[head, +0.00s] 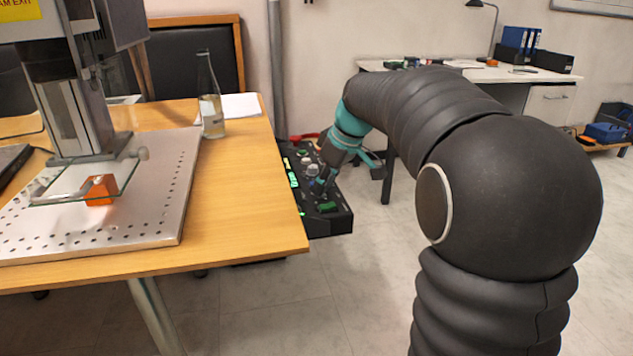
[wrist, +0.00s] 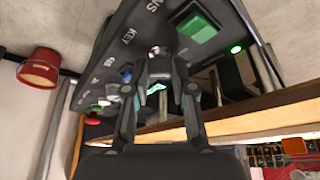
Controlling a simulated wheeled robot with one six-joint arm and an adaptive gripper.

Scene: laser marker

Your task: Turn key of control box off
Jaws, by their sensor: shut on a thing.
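The black control box (head: 335,224) hangs beside the right edge of the wooden table in the head view, with lit green parts on it. In the wrist view the box (wrist: 118,52) is tilted, with white lettering that includes "KEY". My gripper (wrist: 158,68) is shut on the small silvery key (wrist: 156,52) on the box's face. In the head view my gripper (head: 323,182) is at the box's top; the key is hidden there. A green square button (wrist: 198,28) and a lit green lamp (wrist: 236,49) are right of the fingers.
The wooden table (head: 235,200) holds a glass bottle (head: 210,100) and a metal plate (head: 165,200) under the laser marker (head: 85,110). A white desk (head: 540,75) stands behind. The floor (head: 330,290) in front is clear. A red object (wrist: 38,68) is at the wrist view's left.

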